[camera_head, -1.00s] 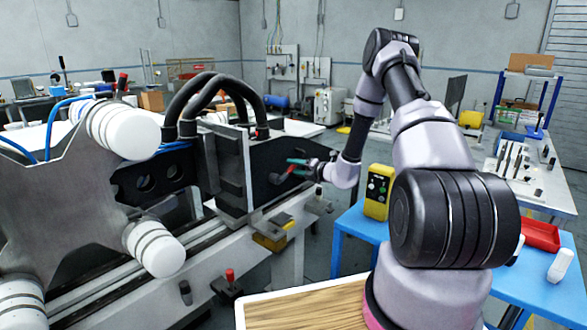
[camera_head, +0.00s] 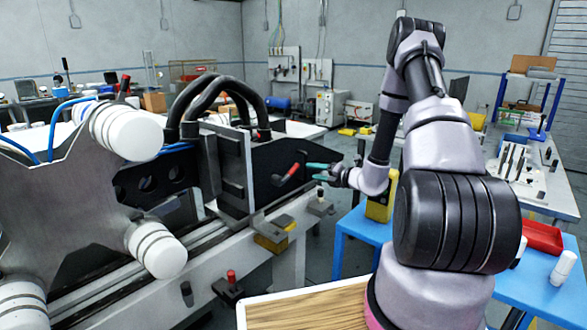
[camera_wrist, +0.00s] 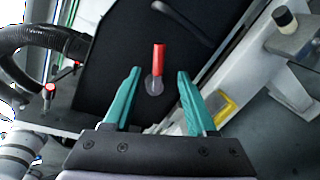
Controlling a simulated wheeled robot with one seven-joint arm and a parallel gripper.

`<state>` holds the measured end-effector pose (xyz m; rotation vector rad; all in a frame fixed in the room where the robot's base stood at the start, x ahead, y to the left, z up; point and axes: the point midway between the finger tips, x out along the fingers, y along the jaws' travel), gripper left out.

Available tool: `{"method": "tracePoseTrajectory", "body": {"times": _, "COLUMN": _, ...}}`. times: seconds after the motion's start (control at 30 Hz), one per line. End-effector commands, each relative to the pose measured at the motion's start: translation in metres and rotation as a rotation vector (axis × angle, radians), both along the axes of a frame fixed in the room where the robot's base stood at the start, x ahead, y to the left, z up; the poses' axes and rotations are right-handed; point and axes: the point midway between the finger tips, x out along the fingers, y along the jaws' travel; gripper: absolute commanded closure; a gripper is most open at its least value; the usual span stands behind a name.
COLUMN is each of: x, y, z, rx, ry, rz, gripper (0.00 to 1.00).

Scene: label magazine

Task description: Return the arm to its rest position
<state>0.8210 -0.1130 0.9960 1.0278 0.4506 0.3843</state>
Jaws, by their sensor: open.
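My gripper (camera_head: 314,171) is at the right side of the machine's black plate (camera_head: 275,160) in the head view, apart from it. Its two green fingers are open with nothing between them, as the wrist view also shows (camera_wrist: 155,80). A red-handled lever (camera_head: 287,172) sits on the black plate, just left of my fingertips. In the wrist view the red handle (camera_wrist: 158,57) shows beyond and between the fingers, not gripped. My arm rises from the base at the right, bends high and comes down to the gripper.
A blue table (camera_head: 358,226) with a yellow control box (camera_head: 379,205) stands close behind my forearm; the arm partly hides the box. A red tray (camera_head: 542,237) and a white bottle (camera_head: 563,267) are at the right. Black hoses (camera_head: 215,92) arch above the machine.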

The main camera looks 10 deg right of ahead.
Motion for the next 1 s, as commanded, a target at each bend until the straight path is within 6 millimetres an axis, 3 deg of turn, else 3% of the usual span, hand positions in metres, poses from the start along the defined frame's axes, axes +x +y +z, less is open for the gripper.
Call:
{"method": "tracePoseTrajectory", "body": {"times": 0.17, "x": -0.002, "y": 0.015, "z": 0.025, "rx": -0.057, "ry": -0.047, "rz": 0.077, "gripper": 0.43}}
{"method": "tracePoseTrajectory", "body": {"times": 0.37, "x": -0.034, "y": 0.071, "z": 0.11, "rx": -0.316, "ry": -0.24, "rz": 0.389, "gripper": 0.43}}
{"method": "tracePoseTrajectory", "body": {"times": 0.5, "x": -0.077, "y": 0.108, "z": 0.163, "rx": -0.548, "ry": -0.408, "rz": 0.637, "gripper": 0.43}}
{"method": "tracePoseTrajectory", "body": {"times": 0.7, "x": -0.147, "y": 0.138, "z": 0.216, "rx": -0.9, "ry": -0.655, "rz": 0.958, "gripper": 0.43}}
{"method": "tracePoseTrajectory", "body": {"times": 0.87, "x": -0.204, "y": 0.142, "z": 0.245, "rx": -1.201, "ry": -0.853, "rz": 1.189, "gripper": 0.43}}
{"method": "tracePoseTrajectory", "body": {"times": 1.0, "x": -0.248, "y": 0.134, "z": 0.265, "rx": -1.477, "ry": -1.02, "rz": 1.373, "gripper": 0.43}}
